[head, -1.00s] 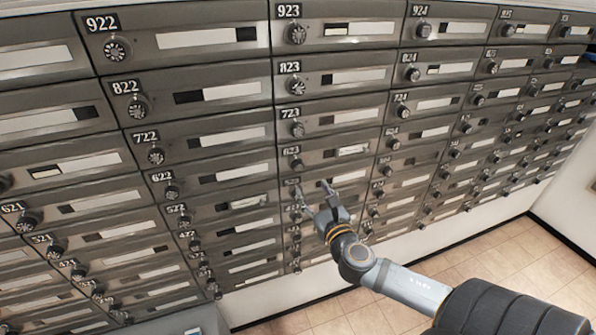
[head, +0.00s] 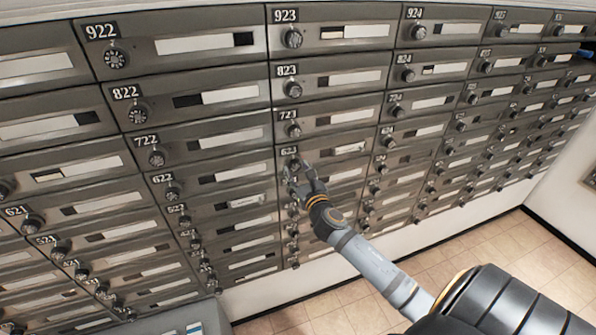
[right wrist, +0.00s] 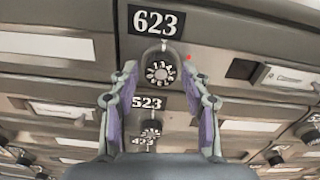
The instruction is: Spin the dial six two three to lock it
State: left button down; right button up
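The mailbox 623 dial (right wrist: 162,74) is a round dark knob with white numbers, under the black 623 plate (right wrist: 156,22) in the right wrist view. In the head view the 623 plate (head: 289,151) is in the middle column, with the dial just below it. My right gripper (right wrist: 160,70) is open, its purple-padded fingers on either side of the dial; I cannot tell whether they touch it. In the head view my right gripper (head: 296,174) is at the front of this box and partly covers the dials below. My left gripper is not in view.
The 523 dial (right wrist: 151,130) is just below, between my fingers in the right wrist view. The 723 dial (head: 294,130) is above. A small red spot (right wrist: 187,57) shows beside the 623 dial. Tiled floor (head: 400,280) lies open at the lower right.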

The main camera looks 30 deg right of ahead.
jog(key=shift+d, duration=0.1)
jog(key=c, duration=0.8)
